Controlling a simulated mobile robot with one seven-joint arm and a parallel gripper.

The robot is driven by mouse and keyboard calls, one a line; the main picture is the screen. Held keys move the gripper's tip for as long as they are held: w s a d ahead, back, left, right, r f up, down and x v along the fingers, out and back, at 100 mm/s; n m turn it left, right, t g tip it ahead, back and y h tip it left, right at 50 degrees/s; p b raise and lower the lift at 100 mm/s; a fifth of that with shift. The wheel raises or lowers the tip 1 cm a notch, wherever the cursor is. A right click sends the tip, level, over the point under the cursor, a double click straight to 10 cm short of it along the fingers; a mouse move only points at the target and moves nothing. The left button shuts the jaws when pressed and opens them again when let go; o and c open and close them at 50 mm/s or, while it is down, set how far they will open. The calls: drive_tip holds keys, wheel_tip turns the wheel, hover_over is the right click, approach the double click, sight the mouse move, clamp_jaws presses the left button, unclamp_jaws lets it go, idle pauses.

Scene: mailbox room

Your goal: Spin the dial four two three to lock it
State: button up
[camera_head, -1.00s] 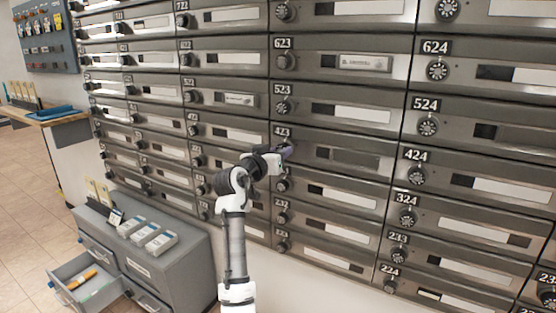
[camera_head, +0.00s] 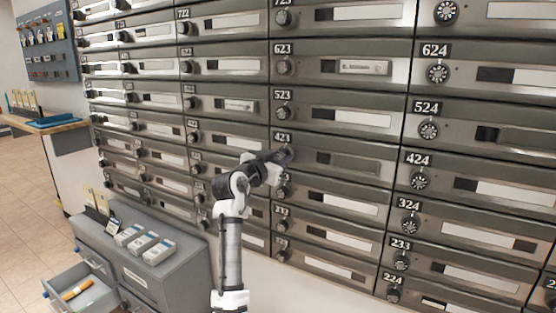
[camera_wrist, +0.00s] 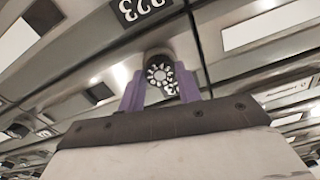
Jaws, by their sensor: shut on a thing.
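The label 423 (camera_head: 283,138) is on a grey metal mailbox door (camera_head: 348,162) in the middle of the wall in the head view. My gripper (camera_head: 284,157) is at the dial just below that label and mostly hides it there. In the wrist view the round black dial with white marks (camera_wrist: 160,74) sits between the two purple fingers of my gripper (camera_wrist: 160,88). The fingers are shut on the dial from both sides. Which number the dial points to is too small to tell.
Rows of similar mailboxes with dials surround it, including the 523 dial (camera_head: 283,113) above and the 424 dial (camera_head: 419,181) to the right. A grey cabinet (camera_head: 160,277) with an open drawer (camera_head: 85,297) stands at lower left. The tiled floor (camera_head: 25,200) beyond is clear.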

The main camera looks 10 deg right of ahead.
drive_tip(key=o, duration=1)
drive_tip(key=v, duration=1.3)
drive_tip(key=shift+s+a+b, duration=0.3)
drive_tip(key=shift+b, duration=0.05)
